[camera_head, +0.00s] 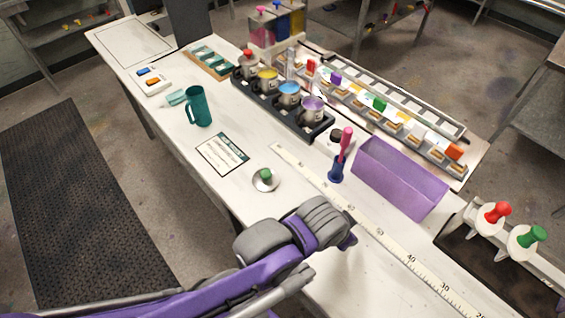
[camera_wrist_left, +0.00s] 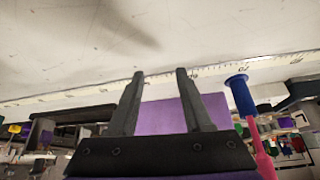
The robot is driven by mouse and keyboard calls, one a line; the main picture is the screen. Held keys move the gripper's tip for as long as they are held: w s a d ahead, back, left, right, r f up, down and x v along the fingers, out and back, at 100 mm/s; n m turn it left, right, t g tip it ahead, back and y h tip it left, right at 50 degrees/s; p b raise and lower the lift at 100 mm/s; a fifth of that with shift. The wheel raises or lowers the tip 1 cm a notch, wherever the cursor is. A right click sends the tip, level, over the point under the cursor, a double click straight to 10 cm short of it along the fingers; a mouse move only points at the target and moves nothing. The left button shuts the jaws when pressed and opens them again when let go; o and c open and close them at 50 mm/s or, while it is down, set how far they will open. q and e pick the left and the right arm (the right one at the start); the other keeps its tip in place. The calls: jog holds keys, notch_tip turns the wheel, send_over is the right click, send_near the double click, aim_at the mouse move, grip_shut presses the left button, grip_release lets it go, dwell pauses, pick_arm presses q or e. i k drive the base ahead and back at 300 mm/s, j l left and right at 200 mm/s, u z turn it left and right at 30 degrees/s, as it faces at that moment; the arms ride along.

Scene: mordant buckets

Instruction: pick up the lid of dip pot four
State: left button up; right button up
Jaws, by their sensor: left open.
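Several small metal dip pots stand in a dark rack (camera_head: 282,108) in the head view, showing yellow, blue and purple tops; the farthest has a red knob. My right gripper is not in view.
The purple bin (camera_head: 400,180) stands right of a blue holder with a pink-handled tool (camera_head: 337,168). A long ruler (camera_head: 385,235) crosses the table. A teal mug (camera_head: 198,107) and a card (camera_head: 223,154) lie left. Red (camera_head: 492,216) and green (camera_head: 527,240) knobbed pieces stand at right.

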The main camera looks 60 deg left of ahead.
aim_at(265, 179)
jog(key=k+u, duration=0.1)
jog(key=u, duration=0.35)
jog(key=j+u, duration=0.15)
jog(key=u, duration=0.3)
jog(key=k+j+u, duration=0.1)
jog(key=u, duration=0.3)
jog(key=j+u, duration=0.15)
jog(key=u, duration=0.3)
